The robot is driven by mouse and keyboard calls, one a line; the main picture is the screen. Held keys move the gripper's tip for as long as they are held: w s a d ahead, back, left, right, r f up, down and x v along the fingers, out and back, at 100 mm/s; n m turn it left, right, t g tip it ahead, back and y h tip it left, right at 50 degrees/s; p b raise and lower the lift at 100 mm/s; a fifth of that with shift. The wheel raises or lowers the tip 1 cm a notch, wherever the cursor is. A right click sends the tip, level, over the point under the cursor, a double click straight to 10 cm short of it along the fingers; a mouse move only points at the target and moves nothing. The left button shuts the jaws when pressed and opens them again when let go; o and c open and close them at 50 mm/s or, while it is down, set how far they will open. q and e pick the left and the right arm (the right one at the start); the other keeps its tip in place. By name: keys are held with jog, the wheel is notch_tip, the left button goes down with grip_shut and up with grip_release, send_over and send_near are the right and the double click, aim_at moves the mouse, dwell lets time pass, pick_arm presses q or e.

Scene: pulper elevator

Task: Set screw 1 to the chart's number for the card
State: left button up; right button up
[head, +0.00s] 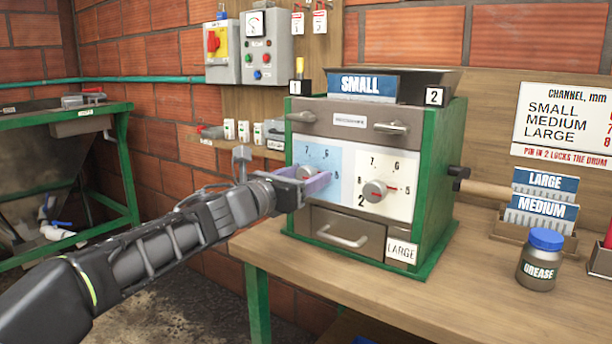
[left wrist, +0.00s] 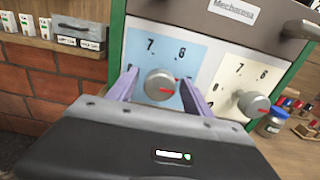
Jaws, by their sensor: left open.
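Screw 1 is a grey knob with a red mark on the blue dial of the green-framed machine (head: 447,190). In the left wrist view the screw 1 knob (left wrist: 160,85) has its red mark pointing right. Screw 2 is a grey knob (head: 375,191) on the white dial. The card (head: 363,85) on top of the machine reads SMALL. The chart (head: 565,120) on the wall lists SMALL, MEDIUM and LARGE; its numbers are mostly cut off. My left gripper (head: 304,180) is open, its purple fingers (left wrist: 158,90) on either side of the screw 1 knob; contact is unclear.
LARGE and MEDIUM cards (head: 541,209) stand in a holder at right, beside a grease jar (head: 540,262). A yellow-handled pin (head: 299,67) stands by label 1. The bench front (head: 340,285) is clear.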

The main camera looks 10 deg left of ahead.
pick_arm(q)
jog(key=shift+w, duration=0.1)
jog(key=shift+c, duration=0.3)
grip_shut()
dwell(0.4)
